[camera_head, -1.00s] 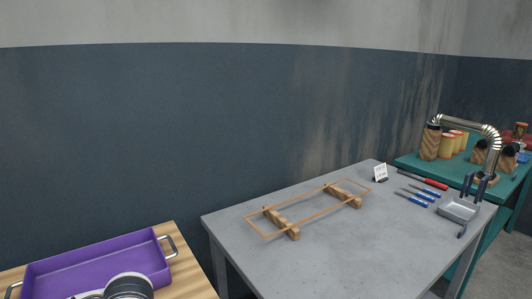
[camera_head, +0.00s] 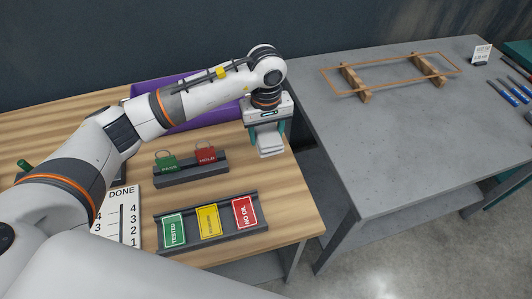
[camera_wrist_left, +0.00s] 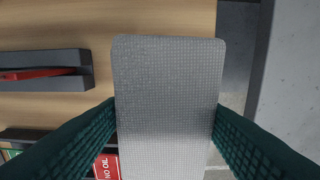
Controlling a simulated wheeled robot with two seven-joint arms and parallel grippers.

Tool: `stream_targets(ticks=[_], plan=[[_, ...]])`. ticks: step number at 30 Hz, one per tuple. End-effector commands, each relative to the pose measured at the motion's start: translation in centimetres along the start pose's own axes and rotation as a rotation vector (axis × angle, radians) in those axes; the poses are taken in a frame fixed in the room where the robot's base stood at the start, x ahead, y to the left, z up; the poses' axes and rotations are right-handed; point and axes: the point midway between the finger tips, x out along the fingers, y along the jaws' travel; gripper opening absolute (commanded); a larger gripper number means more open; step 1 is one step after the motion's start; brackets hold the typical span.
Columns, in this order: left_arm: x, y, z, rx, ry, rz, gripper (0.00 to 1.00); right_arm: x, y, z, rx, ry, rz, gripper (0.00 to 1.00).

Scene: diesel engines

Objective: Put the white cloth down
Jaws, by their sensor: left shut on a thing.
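My left gripper (camera_head: 270,133) points down over the right edge of the wooden table (camera_head: 292,205). It is shut on the white cloth (camera_head: 270,145), a small folded pad that hangs below the fingers. In the left wrist view the cloth (camera_wrist_left: 168,100) fills the middle, between the two dark green fingers (camera_wrist_left: 165,135). Wood shows behind it on the left, and the gap beside the table on the right. I cannot tell how high the cloth is above the wood. My right gripper is not in view.
A purple tray (camera_head: 195,124) lies behind my left arm. A rack with green and red tags (camera_head: 190,172) and a rack of label cards (camera_head: 210,223) stand left of the gripper. A grey table (camera_head: 400,140) with a wooden frame (camera_head: 390,72) stands across a gap.

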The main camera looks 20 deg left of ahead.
Motion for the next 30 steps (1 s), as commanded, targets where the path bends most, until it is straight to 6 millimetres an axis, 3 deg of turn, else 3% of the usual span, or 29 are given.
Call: stream_targets(ticks=[6, 19, 30], plan=[[4.0, 0.1, -0.1, -0.003, 0.005, 0.006, 0.38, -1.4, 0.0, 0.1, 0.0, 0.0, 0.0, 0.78], [8.7, 0.1, -0.1, -0.002, 0.004, 0.004, 0.38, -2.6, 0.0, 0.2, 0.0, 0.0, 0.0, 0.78], [9.5, 0.1, 0.0, 0.0, 0.001, 0.003, 0.38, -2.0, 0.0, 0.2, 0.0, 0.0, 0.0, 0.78]])
